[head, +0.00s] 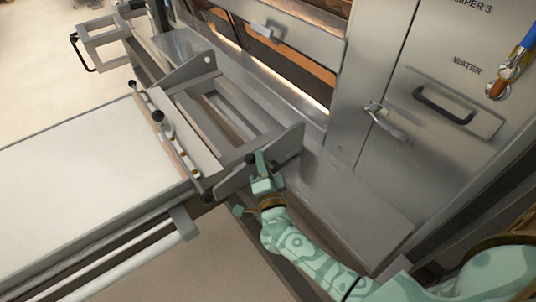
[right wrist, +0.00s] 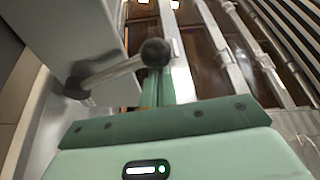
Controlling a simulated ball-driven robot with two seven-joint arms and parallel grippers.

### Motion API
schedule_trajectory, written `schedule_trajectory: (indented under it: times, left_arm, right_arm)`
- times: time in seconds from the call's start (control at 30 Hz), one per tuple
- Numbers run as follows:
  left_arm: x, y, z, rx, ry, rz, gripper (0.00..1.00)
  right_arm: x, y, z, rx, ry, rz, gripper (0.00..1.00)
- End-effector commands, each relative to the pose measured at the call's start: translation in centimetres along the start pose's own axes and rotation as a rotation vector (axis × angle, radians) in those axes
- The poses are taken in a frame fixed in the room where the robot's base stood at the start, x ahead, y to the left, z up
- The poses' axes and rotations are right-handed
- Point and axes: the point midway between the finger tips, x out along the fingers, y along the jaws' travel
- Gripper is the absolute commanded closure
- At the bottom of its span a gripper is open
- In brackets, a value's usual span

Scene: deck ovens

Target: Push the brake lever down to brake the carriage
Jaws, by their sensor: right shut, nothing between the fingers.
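The brake lever (right wrist: 112,72) is a short metal rod with a black ball knob, on a grey side plate of the carriage in the right wrist view. The rod runs from a dark pivot at left up to the knob. My right gripper (head: 262,168) is shut and empty, at the carriage's near right corner beside the grey side plate (head: 290,148) in the head view. Its fingers (right wrist: 158,88) show just below and behind the knob; I cannot tell whether they touch it. The carriage (head: 80,165) has a long pale deck. My left gripper is not in view.
The oven front stands behind, with an open lit slot (head: 275,65). A steel cabinet marked WATER (head: 395,150) with a black handle (head: 443,105) is at right. A steel ledge (head: 340,200) runs below it. Bare floor shows at front and upper left.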

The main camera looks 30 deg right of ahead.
Motion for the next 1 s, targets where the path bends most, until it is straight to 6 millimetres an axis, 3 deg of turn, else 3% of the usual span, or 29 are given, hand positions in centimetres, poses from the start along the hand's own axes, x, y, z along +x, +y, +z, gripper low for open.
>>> schedule_trajectory:
  times: [0.37,0.57,0.73,1.0]
  left_arm:
    - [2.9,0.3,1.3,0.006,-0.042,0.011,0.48]
    - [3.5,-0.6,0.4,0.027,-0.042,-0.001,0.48]
    - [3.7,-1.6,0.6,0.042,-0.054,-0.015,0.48]
    - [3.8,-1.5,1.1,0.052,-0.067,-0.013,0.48]
  right_arm:
    - [-1.9,1.8,3.9,-0.303,-0.004,-0.14,1.0]
    - [-2.5,2.4,5.1,-0.422,-0.004,-0.199,1.0]
    - [-2.8,2.8,5.7,-0.416,-0.001,-0.197,1.0]
    - [-2.9,3.0,6.1,-0.415,-0.001,-0.197,1.0]
